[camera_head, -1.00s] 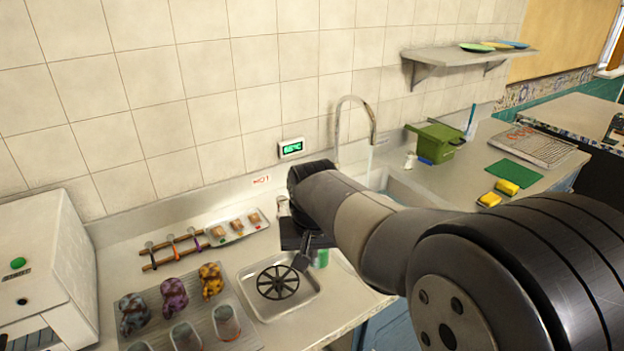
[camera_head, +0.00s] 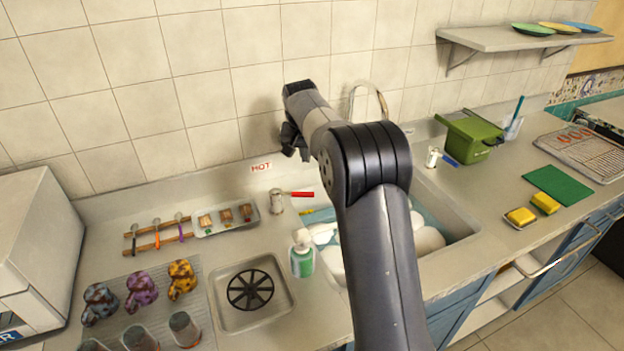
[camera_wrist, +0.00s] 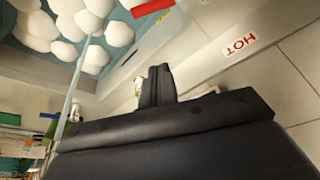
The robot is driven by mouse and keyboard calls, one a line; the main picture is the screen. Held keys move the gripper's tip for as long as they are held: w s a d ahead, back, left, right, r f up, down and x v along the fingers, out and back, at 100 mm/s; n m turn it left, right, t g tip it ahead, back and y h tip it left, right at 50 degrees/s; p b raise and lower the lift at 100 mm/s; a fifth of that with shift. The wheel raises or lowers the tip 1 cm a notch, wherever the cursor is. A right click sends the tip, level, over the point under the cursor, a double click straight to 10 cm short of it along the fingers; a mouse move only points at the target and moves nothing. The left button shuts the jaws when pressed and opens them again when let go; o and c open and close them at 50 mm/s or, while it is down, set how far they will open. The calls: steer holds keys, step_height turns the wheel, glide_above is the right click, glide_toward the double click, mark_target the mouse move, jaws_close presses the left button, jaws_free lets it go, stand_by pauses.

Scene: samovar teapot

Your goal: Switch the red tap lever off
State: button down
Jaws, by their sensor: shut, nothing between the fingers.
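The red tap lever (camera_head: 301,194) sticks out to the right from a short metal valve (camera_head: 277,200) on the counter, under the HOT label (camera_head: 261,167). The lever also shows at the top edge of the wrist view (camera_wrist: 152,9), partly cut off. My gripper (camera_head: 296,148) is raised near the tiled wall, above and apart from the lever. In the wrist view its fingers (camera_wrist: 158,72) are together and empty. The curved spout (camera_head: 368,88) is partly behind my arm. A pale streak (camera_wrist: 75,85) in the wrist view looks like running water.
The sink (camera_head: 455,222) holds foam or white dishes, partly behind my arm. A green soap bottle (camera_head: 302,257) stands just in front of the lever. A small tray (camera_head: 224,232) lies left of the valve. A white box (camera_head: 35,255) stands far left.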

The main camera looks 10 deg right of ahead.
mark_target(293, 194)
steer(key=shift+w, duration=0.1)
stand_by(0.3)
step_height(293, 194, down, 10)
steer(key=p, duration=0.2)
steer(key=shift+s+p, duration=0.25)
steer(key=shift+p, duration=0.05)
stand_by(0.3)
